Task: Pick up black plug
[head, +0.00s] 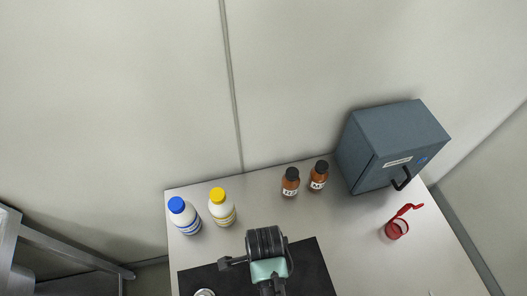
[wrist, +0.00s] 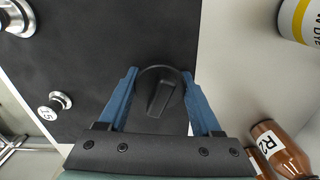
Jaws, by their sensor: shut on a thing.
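The black plug (wrist: 163,94) is a round black disc with a raised bar grip. It lies between the two blue fingers of my gripper (wrist: 159,76) in the wrist view, over the black mat (wrist: 100,40). The fingers are closed on its two sides. Whether it touches the mat or is lifted cannot be told. In the head view my arm hides the plug and the fingertips.
A small labelled metal knob (wrist: 57,103) and another (wrist: 18,17) stand left of my gripper.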

